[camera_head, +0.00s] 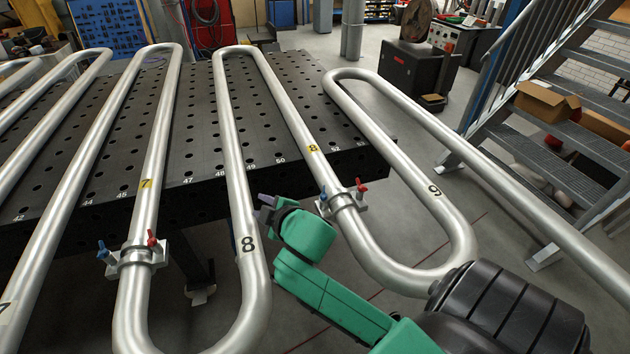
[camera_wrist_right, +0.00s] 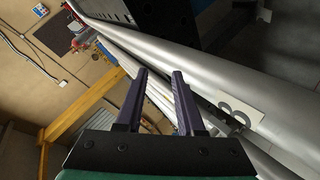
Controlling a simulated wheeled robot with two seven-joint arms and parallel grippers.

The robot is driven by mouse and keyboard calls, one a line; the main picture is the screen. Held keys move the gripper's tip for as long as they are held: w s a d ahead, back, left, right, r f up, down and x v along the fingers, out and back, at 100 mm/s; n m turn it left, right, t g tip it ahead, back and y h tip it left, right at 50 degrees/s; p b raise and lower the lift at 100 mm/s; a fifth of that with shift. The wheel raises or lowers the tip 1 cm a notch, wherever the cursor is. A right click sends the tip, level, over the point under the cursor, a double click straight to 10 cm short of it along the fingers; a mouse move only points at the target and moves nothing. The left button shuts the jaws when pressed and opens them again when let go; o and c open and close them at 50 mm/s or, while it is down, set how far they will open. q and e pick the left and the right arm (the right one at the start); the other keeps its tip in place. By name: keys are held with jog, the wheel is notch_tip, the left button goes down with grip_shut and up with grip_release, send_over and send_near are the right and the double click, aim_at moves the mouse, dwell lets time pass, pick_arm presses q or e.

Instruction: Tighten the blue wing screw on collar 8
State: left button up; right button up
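Collar 8 (camera_head: 345,204) is a metal clamp around the pipe with the yellow 8 tag (camera_head: 312,148). Its blue wing screw (camera_head: 323,197) is on the left side and a red wing screw (camera_head: 361,186) is on the right. I cannot tell how tight the blue screw is. My right gripper (camera_head: 264,200) is left of collar 8, apart from the blue screw, close to the pipe marked with a black 8 (camera_head: 248,244). In the right wrist view its two dark purple fingers (camera_wrist_right: 160,72) are apart with nothing between them. My left gripper is not in view.
Collar 7 (camera_head: 136,261), with its own blue and red wing screws, is at lower left. Long silver pipe bends run over a perforated dark table (camera_head: 190,150) and overhang its front edge. The U-bend marked 9 (camera_head: 435,192) lies right of collar 8. Stairs (camera_head: 560,140) stand at right.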

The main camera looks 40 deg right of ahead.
jog(key=w+a+r+n+t+y, duration=0.3)
jog(key=a+r+n+y, duration=0.15)
jog(key=r+n, duration=0.45)
jog(key=w+a+r+n+t+y, duration=0.2)
jog(key=a+r+n+t+y, duration=0.3)
jog(key=r, duration=0.6)
jog(key=s+a+r+n+g+y, duration=0.2)
jog(key=a+n+g+y, duration=0.25)
jog(key=n, duration=0.55)
jog(key=s+a+r+n+g+y, duration=0.2)
jog(key=a+r+n+g+y, duration=0.25)
jog(key=n, duration=0.55)
jog(key=n+g+h+b, duration=0.4)
jog(key=n+g+h, duration=0.8)
jog(key=n+h, duration=0.75)
send_over(324, 191)
jog(key=shift+y, duration=0.5)
notch_tip(324, 191, down, 17)
jog(key=shift+w+r, duration=0.1)
jog(key=shift+t, duration=0.3)
notch_tip(324, 191, down, 7)
jog(key=shift+d+r+p, duration=0.1)
jog(key=shift+r+p, duration=0.1)
jog(key=shift+p, duration=0.25)
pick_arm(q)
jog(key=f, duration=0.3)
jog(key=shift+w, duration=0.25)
pick_arm(e)
jog(key=shift+f, duration=0.4)
